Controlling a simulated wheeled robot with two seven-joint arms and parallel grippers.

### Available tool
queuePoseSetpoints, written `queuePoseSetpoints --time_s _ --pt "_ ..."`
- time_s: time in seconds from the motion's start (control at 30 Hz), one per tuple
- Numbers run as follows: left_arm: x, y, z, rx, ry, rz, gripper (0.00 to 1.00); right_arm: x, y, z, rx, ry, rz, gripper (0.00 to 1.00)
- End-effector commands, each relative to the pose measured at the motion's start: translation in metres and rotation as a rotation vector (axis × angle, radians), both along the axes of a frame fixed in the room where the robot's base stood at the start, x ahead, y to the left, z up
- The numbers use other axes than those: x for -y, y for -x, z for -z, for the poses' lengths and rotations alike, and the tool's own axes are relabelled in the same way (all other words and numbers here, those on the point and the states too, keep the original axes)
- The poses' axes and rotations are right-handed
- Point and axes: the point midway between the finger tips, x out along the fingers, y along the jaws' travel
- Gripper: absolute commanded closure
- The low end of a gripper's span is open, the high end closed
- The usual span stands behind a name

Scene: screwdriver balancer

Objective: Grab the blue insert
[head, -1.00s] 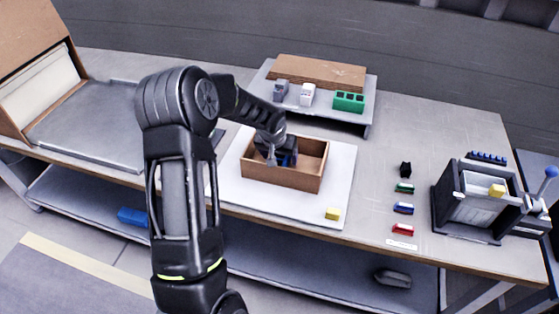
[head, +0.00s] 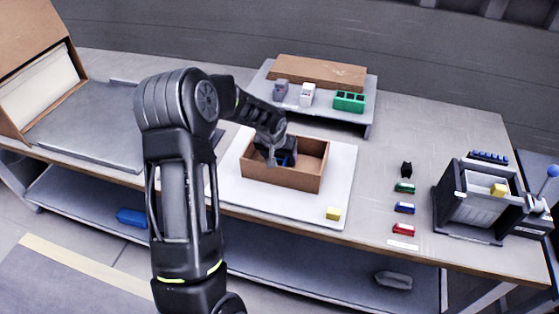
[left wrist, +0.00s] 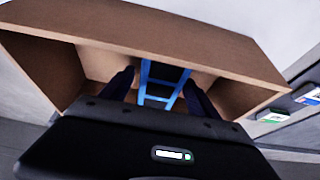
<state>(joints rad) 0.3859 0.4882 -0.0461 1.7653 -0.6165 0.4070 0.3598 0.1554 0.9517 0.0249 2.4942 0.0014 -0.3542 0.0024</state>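The blue insert (left wrist: 160,84) shows in the left wrist view as a ladder-like blue frame inside the brown box (left wrist: 75,65). In the head view a bit of blue (head: 284,160) shows inside the box (head: 282,178), mostly hidden by my left gripper (head: 280,157). My left gripper reaches down into the box. In the left wrist view its two dark fingers (left wrist: 160,88) stand apart, one on each side of the insert. Gaps appear between fingers and insert, so they do not look closed on it. My right gripper is not in view.
The box sits on a white board (head: 232,180) with a yellow block (head: 333,214) at its front right. A raised shelf (head: 368,112) with a green block (head: 349,101) stands behind. Small colored items and a black fixture (head: 478,200) are to the right.

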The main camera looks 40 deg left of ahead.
Motion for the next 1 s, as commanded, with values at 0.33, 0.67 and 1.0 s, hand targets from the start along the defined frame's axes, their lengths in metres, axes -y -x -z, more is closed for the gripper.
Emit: queuePoseSetpoints --time_s 0.33,0.67,1.0 --pt "0.0001 -0.0001 0.0001 0.0 0.0 0.0 0.6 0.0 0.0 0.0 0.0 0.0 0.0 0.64" --pt "0.0 0.0001 0.0001 0.0 0.0 0.0 0.87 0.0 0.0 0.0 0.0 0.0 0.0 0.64" --pt "0.0 0.0 -0.0032 0.0 0.0 0.001 0.89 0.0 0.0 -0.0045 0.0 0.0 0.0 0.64"
